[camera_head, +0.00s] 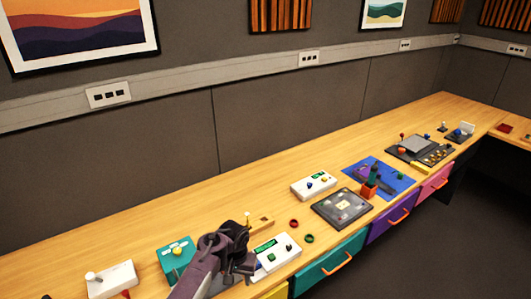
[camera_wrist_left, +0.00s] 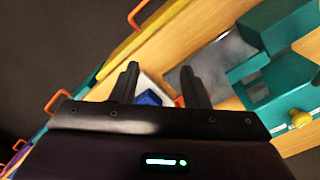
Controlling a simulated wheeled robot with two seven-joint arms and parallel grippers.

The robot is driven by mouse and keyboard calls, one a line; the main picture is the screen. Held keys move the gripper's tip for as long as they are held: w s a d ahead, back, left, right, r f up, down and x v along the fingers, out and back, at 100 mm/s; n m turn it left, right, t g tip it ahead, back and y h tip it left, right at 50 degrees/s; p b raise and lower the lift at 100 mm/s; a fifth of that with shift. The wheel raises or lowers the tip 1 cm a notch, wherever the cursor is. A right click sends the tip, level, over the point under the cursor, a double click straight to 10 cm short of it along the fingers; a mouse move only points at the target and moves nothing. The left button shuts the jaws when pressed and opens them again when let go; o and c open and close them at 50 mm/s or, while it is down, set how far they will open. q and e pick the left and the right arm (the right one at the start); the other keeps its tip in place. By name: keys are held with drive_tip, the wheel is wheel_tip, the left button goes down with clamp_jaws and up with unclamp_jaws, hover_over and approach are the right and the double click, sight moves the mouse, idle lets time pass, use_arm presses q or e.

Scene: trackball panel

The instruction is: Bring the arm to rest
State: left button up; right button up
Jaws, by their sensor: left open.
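My left arm comes in from the bottom of the head view, and its dark gripper (camera_head: 247,264) is over the front of the bench. It is beside a white panel (camera_head: 275,252) with a green display and dark controls, and partly covers that panel's left side. In the left wrist view the two fingers (camera_wrist_left: 158,80) stand apart with nothing held between them. Beyond and between them a blue part (camera_wrist_left: 148,98) shows on a white surface. Whether the fingers touch anything below is not clear. My right gripper is not in view.
A teal box (camera_head: 176,262) and a white box (camera_head: 111,281) stand left of the gripper. To the right are a white two-knob panel (camera_head: 313,185), a dark grey panel (camera_head: 341,209) and a blue mat (camera_head: 391,184). Coloured drawers with orange handles (camera_head: 338,263) line the front.

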use_arm(q)
drive_tip(key=s+a+r+t, duration=0.15)
drive_tip(key=s+a, duration=0.25)
drive_tip(key=s, duration=0.4)
drive_tip(key=s+a+r+t, duration=0.1)
drive_tip(key=s+a+r, duration=0.1)
drive_tip(key=s+a, duration=0.35)
drive_tip(key=s+a+r+t, duration=0.1)
drive_tip(key=s+a+r, duration=0.1)
drive_tip(key=s+r, duration=1.05)
wheel_tip(320, 180, down, 36)
drive_tip(key=s+g+b, duration=0.1)
drive_tip(key=s+b, duration=0.1)
drive_tip(key=b, duration=0.5)
drive_tip(key=s+a+f+b, duration=0.1)
drive_tip(key=s+f+b, duration=0.2)
drive_tip(key=s+f, duration=0.7)
drive_tip(key=s+a+f+g+b, duration=0.1)
drive_tip(key=s+a+f+b, duration=0.1)
drive_tip(key=s+f, duration=0.8)
wheel_tip(320, 180, down, 7)
drive_tip(key=shift+s+a+f+b, duration=0.15)
drive_tip(key=shift+s+b, duration=0.1)
drive_tip(key=shift+b, duration=0.45)
